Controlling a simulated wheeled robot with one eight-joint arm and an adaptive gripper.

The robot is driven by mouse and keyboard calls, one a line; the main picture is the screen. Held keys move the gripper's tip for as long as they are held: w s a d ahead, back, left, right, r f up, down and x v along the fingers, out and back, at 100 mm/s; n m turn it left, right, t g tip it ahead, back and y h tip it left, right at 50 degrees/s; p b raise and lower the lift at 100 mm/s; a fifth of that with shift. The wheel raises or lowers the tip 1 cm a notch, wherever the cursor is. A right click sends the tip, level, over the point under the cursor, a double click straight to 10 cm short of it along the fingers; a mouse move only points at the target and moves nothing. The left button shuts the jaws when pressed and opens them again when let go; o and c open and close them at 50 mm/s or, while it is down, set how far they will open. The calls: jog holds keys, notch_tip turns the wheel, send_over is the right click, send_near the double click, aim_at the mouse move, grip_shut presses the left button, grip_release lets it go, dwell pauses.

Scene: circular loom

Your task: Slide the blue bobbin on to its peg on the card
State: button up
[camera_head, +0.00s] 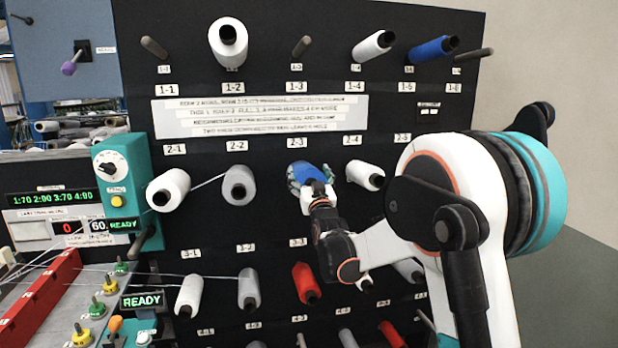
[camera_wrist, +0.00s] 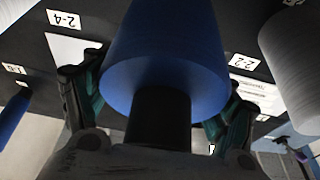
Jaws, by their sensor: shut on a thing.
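The blue bobbin (camera_head: 309,172) is at the label 2-3 position of the black card (camera_head: 270,65), in the second row. My gripper (camera_head: 312,184) is shut on it, with fingers on both sides. In the wrist view the bobbin (camera_wrist: 168,55) fills the middle, its dark core end facing the camera between the teal-padded fingers (camera_wrist: 160,112). The peg at 2-3 is hidden behind the bobbin, so I cannot tell whether the bobbin is on it or how far.
A grey bobbin (camera_head: 240,185) sits left of the held one and a white bobbin (camera_head: 365,175) close on its right. Another blue bobbin (camera_head: 433,48) is on the top row. Bare pegs show at 1-1 (camera_head: 154,47) and 1-3 (camera_head: 302,46). A red bobbin (camera_head: 305,282) is below.

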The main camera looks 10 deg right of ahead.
jog(key=shift+w, duration=0.15)
jog(key=o, duration=1.9)
jog(key=v, duration=1.2)
